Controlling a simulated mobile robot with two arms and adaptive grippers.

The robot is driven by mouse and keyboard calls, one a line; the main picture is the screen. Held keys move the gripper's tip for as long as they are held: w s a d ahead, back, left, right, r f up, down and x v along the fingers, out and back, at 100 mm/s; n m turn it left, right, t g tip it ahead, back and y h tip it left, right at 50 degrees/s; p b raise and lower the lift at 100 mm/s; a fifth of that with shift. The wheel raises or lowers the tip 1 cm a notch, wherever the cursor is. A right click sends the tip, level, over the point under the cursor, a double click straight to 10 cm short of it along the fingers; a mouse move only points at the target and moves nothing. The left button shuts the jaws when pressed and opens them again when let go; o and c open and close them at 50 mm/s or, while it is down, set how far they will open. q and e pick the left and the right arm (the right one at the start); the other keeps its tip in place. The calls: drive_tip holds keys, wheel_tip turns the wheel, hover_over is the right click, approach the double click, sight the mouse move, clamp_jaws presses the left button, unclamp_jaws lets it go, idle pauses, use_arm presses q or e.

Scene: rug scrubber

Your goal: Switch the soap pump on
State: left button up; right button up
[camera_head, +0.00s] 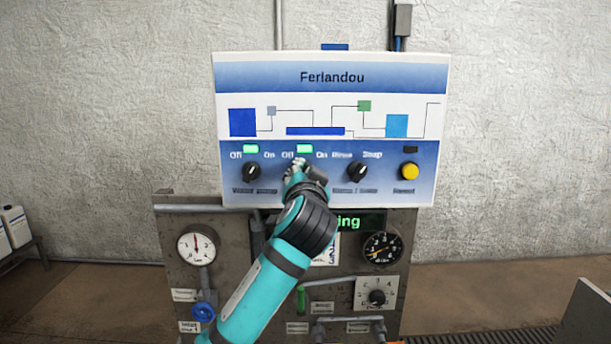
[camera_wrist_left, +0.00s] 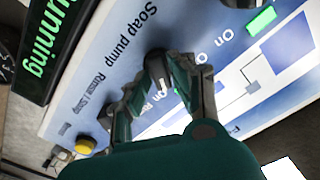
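The control panel (camera_head: 330,185) stands upright ahead of me. My left gripper (camera_head: 300,168) is in front of its middle knob and hides most of it in the head view. In the left wrist view the dark soap pump knob (camera_wrist_left: 157,54) sits beside the "Soap pump" label. The tips of my left gripper (camera_wrist_left: 171,68) are drawn close together around this knob and appear to grip it. The lamp (camera_head: 304,148) above the middle knob glows green.
A water pump knob (camera_head: 251,171) with a green lamp (camera_head: 251,149) is on the left. A rinse/soap knob (camera_head: 357,172) and a yellow button (camera_head: 410,171) are on the right. Below are a lit display (camera_head: 358,222), gauges (camera_head: 197,245) and a blue valve wheel (camera_head: 203,312).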

use_arm(q)
drive_tip(key=shift+o, duration=1.2)
drive_tip(key=shift+s, duration=0.15)
drive_tip(key=s, duration=1.1)
drive_tip(key=shift+s, duration=0.4)
drive_tip(key=s, duration=0.9)
